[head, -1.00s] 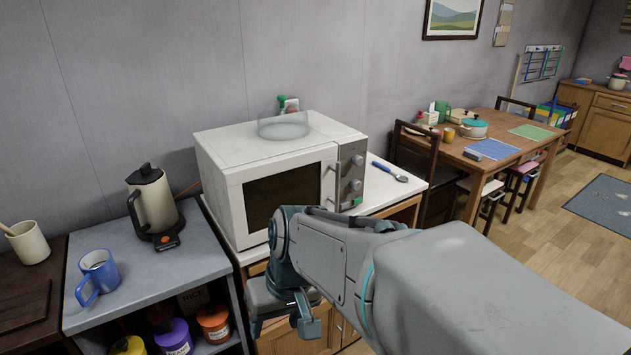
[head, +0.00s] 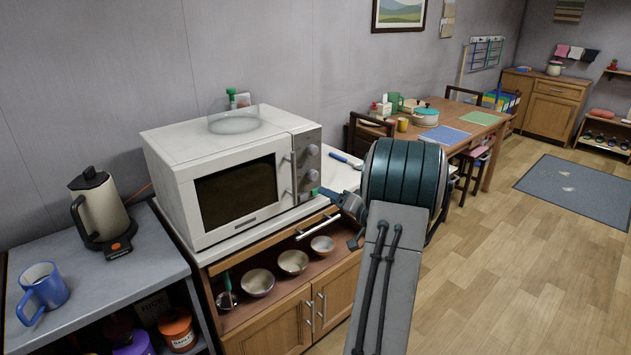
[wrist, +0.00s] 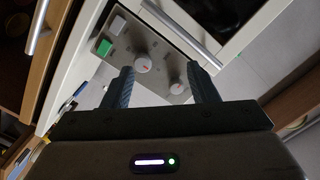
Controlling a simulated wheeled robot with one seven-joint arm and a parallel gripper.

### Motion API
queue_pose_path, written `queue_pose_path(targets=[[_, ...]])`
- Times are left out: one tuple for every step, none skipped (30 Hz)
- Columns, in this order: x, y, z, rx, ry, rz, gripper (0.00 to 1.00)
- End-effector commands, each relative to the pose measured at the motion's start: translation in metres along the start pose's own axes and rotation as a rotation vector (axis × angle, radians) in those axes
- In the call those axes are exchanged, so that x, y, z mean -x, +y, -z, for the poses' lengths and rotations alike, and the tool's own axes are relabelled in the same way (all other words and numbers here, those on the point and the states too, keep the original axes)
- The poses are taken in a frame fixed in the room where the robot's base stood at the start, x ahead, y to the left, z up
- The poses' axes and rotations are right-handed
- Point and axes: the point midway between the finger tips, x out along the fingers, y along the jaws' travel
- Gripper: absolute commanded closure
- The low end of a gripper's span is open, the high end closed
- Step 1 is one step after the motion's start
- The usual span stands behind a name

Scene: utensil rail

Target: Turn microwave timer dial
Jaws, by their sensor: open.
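The white microwave (head: 225,150) stands on the counter with its door shut. Its grey control panel (head: 299,160) has two round dials, an upper one (head: 312,150) and a lower one (head: 311,175), with a green button below. In the wrist view, the dial nearer the green button (wrist: 103,47) is the lower dial (wrist: 143,65), and the upper dial (wrist: 176,88) is farther along. My gripper (wrist: 161,68) is open and faces the panel, with both dials appearing between its fingers. No contact shows.
The silver door handle (wrist: 180,35) is close to the fingers. A blue-handled utensil (head: 345,159) lies on the counter right of the microwave. Bowls (head: 257,283) sit on the shelf below.

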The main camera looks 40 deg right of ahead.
Motion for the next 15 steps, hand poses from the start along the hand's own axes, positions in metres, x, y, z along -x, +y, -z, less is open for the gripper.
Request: queue_pose_path(targets=[[0.007,0.016,0.009,0.011,0.047,-0.015,0.47],[0.009,0.022,0.013,0.018,0.068,-0.022,0.47],[0.012,0.027,0.018,0.027,0.09,-0.029,0.47],[0.014,0.03,0.02,0.031,0.101,-0.033,0.47],[0.014,0.032,0.022,0.034,0.109,-0.036,0.47],[0.013,0.034,0.024,0.037,0.116,-0.038,0.47],[0.011,0.034,0.024,0.039,0.117,-0.038,0.47],[0.009,0.034,0.025,0.039,0.117,-0.037,0.47],[0.004,0.033,0.025,0.039,0.115,-0.036,0.47],[0.0,0.033,0.026,0.039,0.115,-0.036,0.47],[-0.005,0.033,0.026,0.039,0.114,-0.036,0.47],[-0.012,0.033,0.027,0.038,0.114,-0.036,0.47],[-0.018,0.033,0.028,0.038,0.114,-0.035,0.47],[-0.025,0.033,0.029,0.038,0.114,-0.035,0.47],[-0.033,0.033,0.029,0.038,0.113,-0.036,0.47]])
